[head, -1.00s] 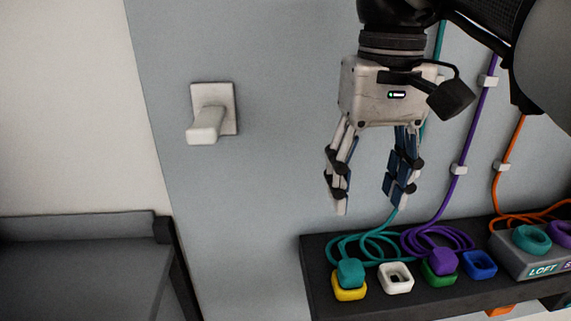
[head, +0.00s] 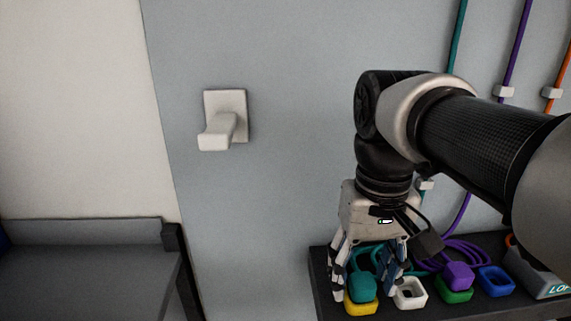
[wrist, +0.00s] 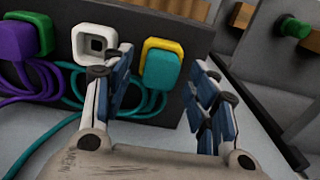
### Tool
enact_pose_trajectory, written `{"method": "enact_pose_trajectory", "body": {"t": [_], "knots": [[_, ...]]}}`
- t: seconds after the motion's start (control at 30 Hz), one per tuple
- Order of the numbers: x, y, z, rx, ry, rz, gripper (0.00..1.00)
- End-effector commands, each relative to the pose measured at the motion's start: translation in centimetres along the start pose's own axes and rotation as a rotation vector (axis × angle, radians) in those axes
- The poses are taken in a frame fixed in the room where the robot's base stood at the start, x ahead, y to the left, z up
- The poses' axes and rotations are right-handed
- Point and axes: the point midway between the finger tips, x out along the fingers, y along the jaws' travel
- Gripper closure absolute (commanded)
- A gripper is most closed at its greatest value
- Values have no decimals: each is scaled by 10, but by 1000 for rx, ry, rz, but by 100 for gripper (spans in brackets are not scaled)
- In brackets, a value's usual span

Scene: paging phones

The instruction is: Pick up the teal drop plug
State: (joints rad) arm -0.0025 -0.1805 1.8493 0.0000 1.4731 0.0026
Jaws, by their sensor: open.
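The teal drop plug (head: 363,286) sits on the yellow socket (head: 361,306) at the left end of the dark shelf, its teal cord coiled behind it. In the wrist view the teal plug (wrist: 161,69) stands between my open fingers, nearer the left one, in front of the yellow socket (wrist: 163,45). My gripper (head: 366,290) is open and lowered over the plug, with one finger to either side of it in the head view. It also shows in the wrist view (wrist: 160,80). I cannot tell whether a finger touches the plug.
An empty white socket (head: 410,293) stands close on the right. Beyond it are a purple plug (head: 458,275) on a green socket (head: 453,295), a blue socket (head: 496,281) and a grey labelled box (head: 540,275). A pale wall bracket (head: 222,120) is up left.

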Motion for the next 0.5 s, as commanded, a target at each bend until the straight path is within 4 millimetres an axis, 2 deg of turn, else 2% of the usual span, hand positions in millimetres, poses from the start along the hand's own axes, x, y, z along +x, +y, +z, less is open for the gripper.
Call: {"method": "enact_pose_trajectory", "body": {"t": [0.2,0.5], "knots": [[1,0,0,0,1,0,47],[1,0,0,0,1,0,66]]}}
